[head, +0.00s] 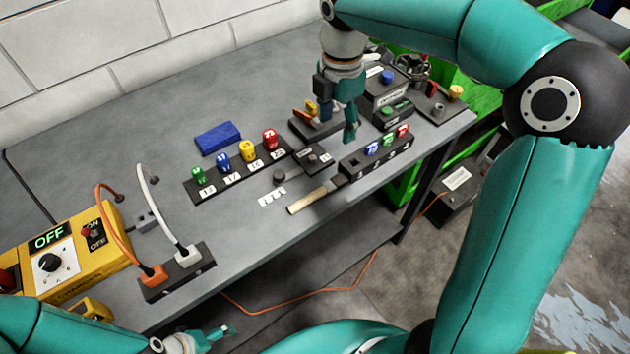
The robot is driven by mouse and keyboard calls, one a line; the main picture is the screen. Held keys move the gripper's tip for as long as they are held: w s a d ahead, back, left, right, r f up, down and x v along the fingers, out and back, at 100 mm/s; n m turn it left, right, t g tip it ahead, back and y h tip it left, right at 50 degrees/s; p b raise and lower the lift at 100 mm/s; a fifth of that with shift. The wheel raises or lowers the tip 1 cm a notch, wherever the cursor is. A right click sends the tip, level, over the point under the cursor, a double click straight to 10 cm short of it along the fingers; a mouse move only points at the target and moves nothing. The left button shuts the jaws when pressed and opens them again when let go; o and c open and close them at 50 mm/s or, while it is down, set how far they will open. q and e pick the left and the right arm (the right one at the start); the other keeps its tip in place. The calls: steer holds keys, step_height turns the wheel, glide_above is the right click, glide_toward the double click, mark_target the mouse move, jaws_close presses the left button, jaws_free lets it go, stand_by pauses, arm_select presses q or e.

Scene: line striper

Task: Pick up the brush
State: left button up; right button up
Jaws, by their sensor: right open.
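The brush (308,201) lies on the grey bench near its front edge. Its pale wooden handle points to the lower left, and a dark end is at its upper right. My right gripper (337,122) is open and points down, behind and above the brush, apart from it. Nothing shows between its fingers. My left gripper (222,332) is low at the bottom, in front of the bench, and its jaws are too small to read.
A rack of numbered coloured pieces (233,177) and a blue block (218,138) lie left of the brush. A second black rack (375,152) stands close to its right. A yellow box (75,255) and a cable socket block (178,270) are at left.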

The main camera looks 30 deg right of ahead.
glide_above(336, 181)
steer(key=f, duration=1)
steer(key=shift+w+d+f, duration=0.35)
steer(key=shift+d+f, duration=0.05)
steer(key=f, duration=0.1)
steer(key=f+p, duration=0.1)
steer(key=s+a+f, duration=0.1)
steer(key=f, duration=0.1)
steer(key=shift+f, duration=0.1)
steer(key=shift+w+f, duration=0.15)
steer(key=shift+f, duration=0.5)
jaws_close()
